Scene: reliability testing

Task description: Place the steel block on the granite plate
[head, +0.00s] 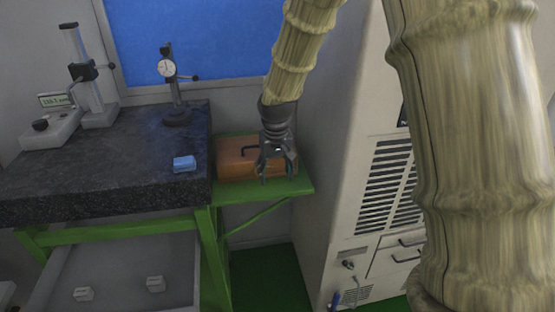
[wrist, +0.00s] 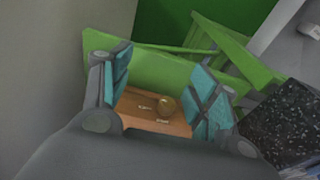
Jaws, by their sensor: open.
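The dark granite plate (head: 95,160) lies on a green stand at the left in the head view, and its speckled corner shows at the right of the wrist view (wrist: 280,120). My gripper (head: 276,178) is open, points down and is to the right of the plate, over an orange-brown case (head: 232,172). Nothing shows held between its fingers.
The case stands on a green side shelf (head: 285,188); a round brass-coloured item (wrist: 167,106) shows at it. A blue item (head: 185,163), a dial gauge stand (head: 168,68) and a height gauge (head: 90,72) stand on the plate. A tall pale cabinet (head: 345,120) borders the right.

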